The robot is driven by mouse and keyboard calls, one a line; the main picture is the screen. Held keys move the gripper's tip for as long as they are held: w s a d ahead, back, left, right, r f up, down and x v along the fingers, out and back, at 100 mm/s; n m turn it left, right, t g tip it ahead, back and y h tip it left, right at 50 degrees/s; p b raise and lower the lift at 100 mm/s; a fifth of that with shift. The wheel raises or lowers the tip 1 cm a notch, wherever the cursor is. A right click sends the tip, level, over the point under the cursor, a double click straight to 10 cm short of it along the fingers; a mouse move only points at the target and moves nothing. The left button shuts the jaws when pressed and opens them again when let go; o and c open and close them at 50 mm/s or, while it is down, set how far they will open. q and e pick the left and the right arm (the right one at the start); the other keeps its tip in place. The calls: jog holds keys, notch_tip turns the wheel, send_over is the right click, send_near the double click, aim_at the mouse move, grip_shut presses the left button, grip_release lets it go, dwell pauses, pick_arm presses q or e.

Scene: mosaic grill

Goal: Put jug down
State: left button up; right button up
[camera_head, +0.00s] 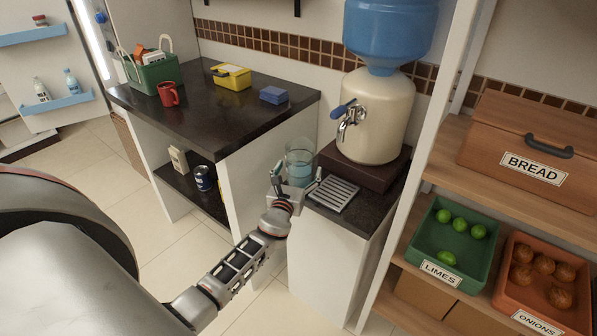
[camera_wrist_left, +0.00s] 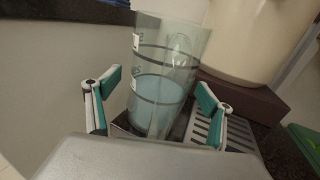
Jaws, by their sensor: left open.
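The jug (camera_head: 299,160) is clear, with blue-tinted water in it, and stands upright at the left end of the low dark counter, beside the metal drip grate (camera_head: 334,193). In the left wrist view the jug (camera_wrist_left: 160,85) shows dark bands and a handle on its far side. My left gripper (camera_head: 297,186) is open in front of the jug. Its teal-padded fingers (camera_wrist_left: 156,95) are spread to either side of the jug, with gaps visible. The jug's base is partly hidden by my gripper. My right gripper is not in view.
A cream water dispenser (camera_head: 378,115) with a blue bottle stands on a brown block behind the grate. A taller dark counter (camera_head: 225,115) at left bears a red mug, a green crate and a yellow box. Shelves with limes (camera_head: 447,240) and onions bins stand at right.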

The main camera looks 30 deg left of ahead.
pick_arm(q)
jog(key=shift+c, duration=0.4)
jog(key=c, duration=1.3)
jog(key=shift+r, duration=0.1)
jog(key=c, duration=0.5)
jog(key=shift+c, duration=0.2)
jog(key=shift+r, duration=0.15)
